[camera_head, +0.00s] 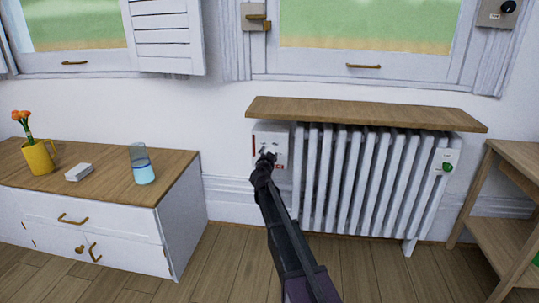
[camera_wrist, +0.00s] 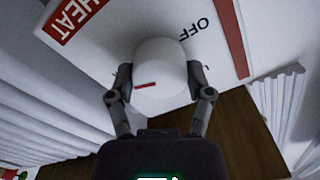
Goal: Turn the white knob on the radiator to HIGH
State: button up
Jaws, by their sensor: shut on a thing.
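The white knob (camera_wrist: 160,72) is round with a short red mark on its face. It sits on a white control panel (camera_wrist: 110,45) with a red "HEAT" label and the word "OFF" beside the knob. My gripper (camera_wrist: 158,85) has one finger on each side of the knob and is shut on it. In the head view my gripper (camera_head: 266,160) reaches the panel (camera_head: 279,134) at the left end of the radiator (camera_head: 350,180) and covers most of the knob. I see no word HIGH; part of the panel's lettering is hidden or out of frame.
A wooden shelf (camera_head: 365,113) lies over the radiator, just above the panel. A green knob (camera_head: 447,167) is on the radiator's right end. A cabinet (camera_head: 100,205) at left bears a yellow mug (camera_head: 39,158), a white box (camera_head: 78,172) and a glass (camera_head: 142,170). A wooden stand (camera_head: 505,240) is at right.

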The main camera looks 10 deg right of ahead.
jog(key=o, duration=1.1)
jog(key=shift+o, duration=0.2)
jog(key=shift+s, duration=0.1)
jog(key=v, duration=1.1)
jog(key=shift+s, duration=0.35)
jog(key=shift+a, duration=0.1)
